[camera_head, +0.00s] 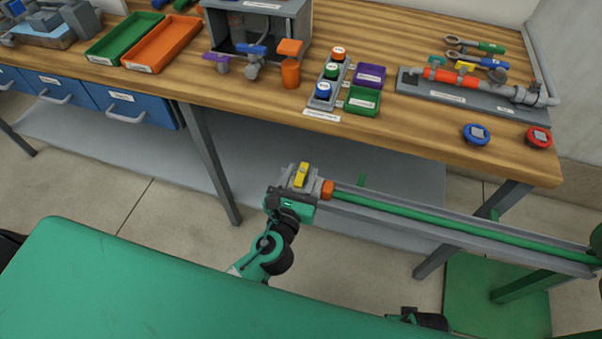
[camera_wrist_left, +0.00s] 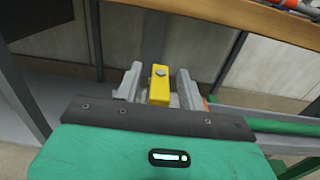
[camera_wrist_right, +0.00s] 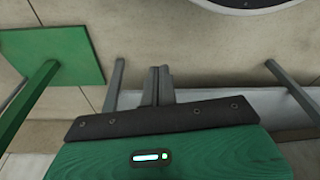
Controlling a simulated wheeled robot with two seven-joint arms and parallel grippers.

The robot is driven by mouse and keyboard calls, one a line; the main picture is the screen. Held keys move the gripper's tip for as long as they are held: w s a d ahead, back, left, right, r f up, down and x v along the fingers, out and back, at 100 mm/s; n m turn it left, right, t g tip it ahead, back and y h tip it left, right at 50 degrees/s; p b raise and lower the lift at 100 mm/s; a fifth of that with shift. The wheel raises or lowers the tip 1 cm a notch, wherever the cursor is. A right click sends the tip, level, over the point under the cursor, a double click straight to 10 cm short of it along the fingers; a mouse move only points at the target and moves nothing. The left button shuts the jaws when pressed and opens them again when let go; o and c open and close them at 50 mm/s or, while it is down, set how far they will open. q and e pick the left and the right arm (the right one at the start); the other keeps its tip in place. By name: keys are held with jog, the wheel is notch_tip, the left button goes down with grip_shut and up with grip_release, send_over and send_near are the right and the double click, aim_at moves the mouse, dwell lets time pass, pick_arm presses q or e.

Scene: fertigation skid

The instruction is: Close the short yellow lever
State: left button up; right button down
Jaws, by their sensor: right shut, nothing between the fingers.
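A short yellow lever (camera_head: 301,174) sits on a valve at the left end of a green pipe (camera_head: 430,221), beside an orange collar (camera_head: 327,190). The lever lies crosswise to the pipe. My left gripper (camera_head: 299,180) is at the valve. In the left wrist view the yellow lever (camera_wrist_left: 159,84) stands between the two spread fingers of my left gripper (camera_wrist_left: 159,90), with a gap on each side. My right gripper (camera_head: 410,314) is low at the bottom of the head view, away from the lever. In the right wrist view its fingers (camera_wrist_right: 158,84) are together and empty.
The wooden bench (camera_head: 400,135) stands behind the pipe. It holds a second pipe assembly (camera_head: 450,78) with small levers, a button box (camera_head: 331,80), trays and tools. A grey rail (camera_head: 470,237) carries the green pipe. A green base plate (camera_head: 515,300) is on the floor at right.

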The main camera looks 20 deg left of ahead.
pick_arm(q)
jog(key=s+b, duration=0.2)
jog(key=s, duration=1.1)
jog(key=shift+s, duration=0.2)
pick_arm(e)
jog(key=shift+t, duration=0.4)
jog(key=shift+w+r, duration=0.2)
jog(key=shift+r, duration=1.05)
jog(key=shift+w+r, duration=0.2)
jog(key=shift+r, duration=1.05)
pick_arm(q)
jog(key=shift+a, duration=0.15)
pick_arm(e)
jog(key=shift+w, duration=0.1)
